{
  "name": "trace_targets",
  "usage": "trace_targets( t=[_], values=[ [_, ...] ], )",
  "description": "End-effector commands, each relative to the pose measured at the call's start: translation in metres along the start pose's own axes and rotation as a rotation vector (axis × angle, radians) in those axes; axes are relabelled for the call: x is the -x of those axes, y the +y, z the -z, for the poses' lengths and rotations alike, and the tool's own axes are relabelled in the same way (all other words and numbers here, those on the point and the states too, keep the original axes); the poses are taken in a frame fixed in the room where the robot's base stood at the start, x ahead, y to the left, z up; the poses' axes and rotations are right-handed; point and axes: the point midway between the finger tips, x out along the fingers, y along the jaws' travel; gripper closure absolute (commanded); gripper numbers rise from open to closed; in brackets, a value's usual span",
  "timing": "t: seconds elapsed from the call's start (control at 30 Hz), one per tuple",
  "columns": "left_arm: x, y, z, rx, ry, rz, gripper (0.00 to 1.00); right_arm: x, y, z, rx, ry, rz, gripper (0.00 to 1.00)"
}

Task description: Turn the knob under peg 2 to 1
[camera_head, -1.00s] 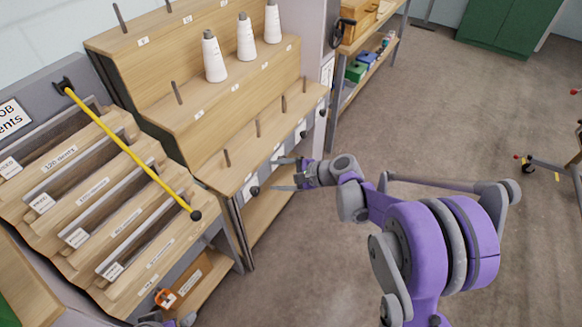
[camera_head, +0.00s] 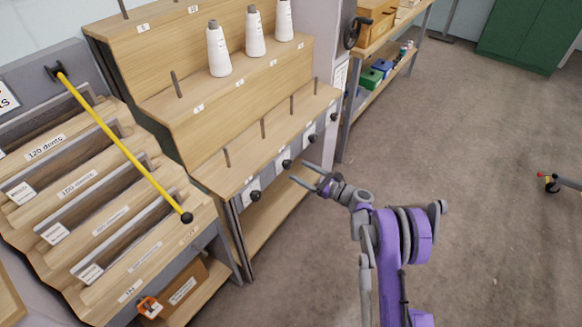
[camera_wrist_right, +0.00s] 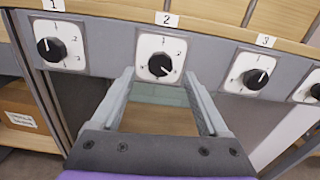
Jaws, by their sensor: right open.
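The knob under peg 2 (camera_wrist_right: 160,65) is black on a white dial plate, below the label 2 (camera_wrist_right: 167,19). Its white mark seems to point to the lower right; the small dial digits are hard to read. The same knob (camera_head: 287,164) shows on the shelf front in the head view, below peg 2 (camera_head: 263,128). My right gripper (camera_head: 305,175) is open and empty, just in front of that knob. In the wrist view its fingers (camera_wrist_right: 158,76) stand either side of the knob, apart from it. My left gripper is out of view.
Knob 1 (camera_wrist_right: 49,49) is to the left and knob 3 (camera_wrist_right: 255,78) to the right on the same panel. White thread cones (camera_head: 219,50) stand on the shelf above. A yellow rod (camera_head: 120,145) crosses the rack at left.

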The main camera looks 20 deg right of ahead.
Motion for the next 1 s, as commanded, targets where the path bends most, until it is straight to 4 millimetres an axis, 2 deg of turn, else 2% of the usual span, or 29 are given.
trace_targets(
  t=[0.1, 0.3, 0.67, 0.77, 1.0],
  values=[
    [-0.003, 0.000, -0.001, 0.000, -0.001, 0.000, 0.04, -0.023, 0.001, 0.001, 0.000, 0.000, -0.002, 0.22],
    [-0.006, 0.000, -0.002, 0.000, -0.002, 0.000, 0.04, -0.046, 0.000, 0.001, 0.000, 0.000, -0.001, 0.22],
    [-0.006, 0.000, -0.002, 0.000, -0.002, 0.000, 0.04, -0.052, 0.000, 0.000, 0.001, 0.000, 0.000, 0.22],
    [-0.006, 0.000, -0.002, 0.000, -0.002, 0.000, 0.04, -0.052, 0.000, 0.000, 0.001, 0.001, 0.000, 0.37],
    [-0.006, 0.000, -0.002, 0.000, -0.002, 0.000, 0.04, -0.052, 0.000, 0.000, 0.001, 0.001, 0.000, 0.80]
  ],
)
